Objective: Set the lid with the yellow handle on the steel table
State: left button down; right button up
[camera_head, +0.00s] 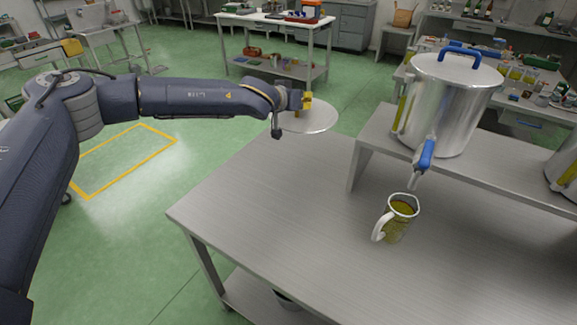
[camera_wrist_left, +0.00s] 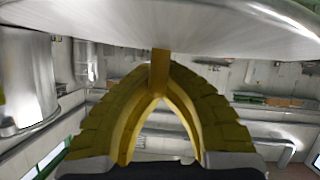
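The lid (camera_head: 318,120) is a round, shiny metal disc at the far left end of the steel table (camera_head: 290,210), covering that corner in the head view. I cannot tell how high above the tabletop it is. My left gripper (camera_head: 303,101) is at the lid's upper side. In the left wrist view its yellow fingers (camera_wrist_left: 160,92) meet at the tips on the narrow yellow-brown handle (camera_wrist_left: 160,68), and the lid's pale disc (camera_wrist_left: 200,22) fills the top. My right gripper is not in view.
A steel pot (camera_head: 440,105) with a blue-handled lid and blue tap stands on a raised steel shelf (camera_head: 372,146). A mug (camera_head: 402,222) of yellow-green liquid stands below the tap. Another pot (camera_head: 567,172) shows at the right edge. The table's left and front are clear.

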pick_arm(q)
jog(key=w+a+f, duration=0.2)
jog(key=w+a, duration=0.1)
jog(key=a, duration=0.1)
jog(key=shift+w+a+f, duration=0.1)
jog(key=shift+f, duration=9.95)
jog(key=c, duration=1.6)
grip_release()
jog(key=shift+a, duration=0.1)
jog(key=v, duration=1.2)
